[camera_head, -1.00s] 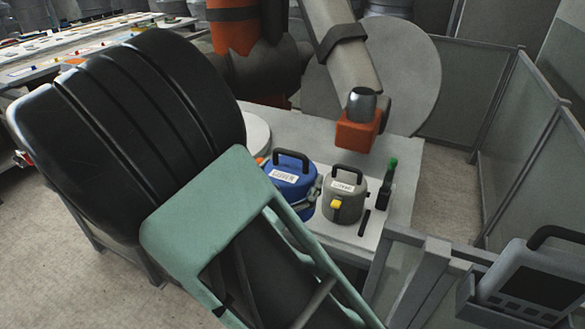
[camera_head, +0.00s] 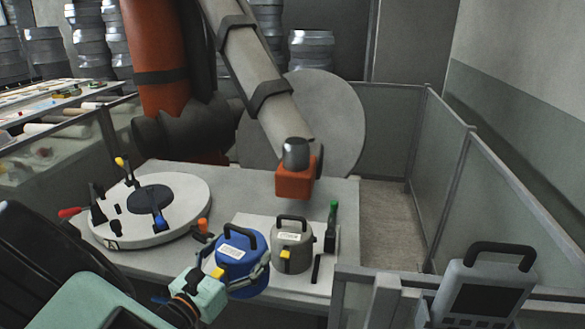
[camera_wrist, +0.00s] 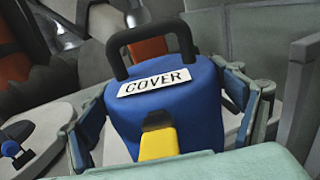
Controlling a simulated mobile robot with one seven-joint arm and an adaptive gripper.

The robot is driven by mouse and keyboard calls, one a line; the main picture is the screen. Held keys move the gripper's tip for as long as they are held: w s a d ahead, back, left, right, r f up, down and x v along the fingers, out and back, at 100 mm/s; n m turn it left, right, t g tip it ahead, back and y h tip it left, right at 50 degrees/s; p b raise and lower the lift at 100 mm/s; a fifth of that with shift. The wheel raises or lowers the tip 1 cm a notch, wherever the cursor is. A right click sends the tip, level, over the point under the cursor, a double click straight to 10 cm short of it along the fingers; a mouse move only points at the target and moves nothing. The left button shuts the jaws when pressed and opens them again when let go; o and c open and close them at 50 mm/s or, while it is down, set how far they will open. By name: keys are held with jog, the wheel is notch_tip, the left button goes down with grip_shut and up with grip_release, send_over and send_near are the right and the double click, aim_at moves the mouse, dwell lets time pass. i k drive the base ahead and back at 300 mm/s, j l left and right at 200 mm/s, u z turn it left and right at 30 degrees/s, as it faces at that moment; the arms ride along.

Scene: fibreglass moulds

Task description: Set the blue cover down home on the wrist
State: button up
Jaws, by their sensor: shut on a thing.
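The blue cover (camera_head: 240,246), with a black handle, a white label and a yellow tab, stands upright left of a grey cover. My gripper (camera_head: 243,273) is shut on it, a finger on each side. In the wrist view the blue cover (camera_wrist: 178,105) fills the middle, its label reading COVER, with my gripper (camera_wrist: 168,108) around its sides. I cannot tell whether its base touches the table. The big robot's wrist (camera_head: 295,183), an orange block with a silver cap, hangs behind and right of the cover.
The grey cover (camera_head: 292,246) stands close on the right, with a green-topped tool (camera_head: 332,222) beyond it. A round white turntable (camera_head: 185,205) with clamps is at left. A handheld panel (camera_head: 485,290) and fence panels (camera_head: 440,160) bound the right side.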

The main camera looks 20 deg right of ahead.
aim_at(296, 166)
jog(key=k+j, duration=0.1)
jog(key=j, duration=1.2)
jog(key=k+j+z, duration=0.1)
jog(key=z, duration=1.6)
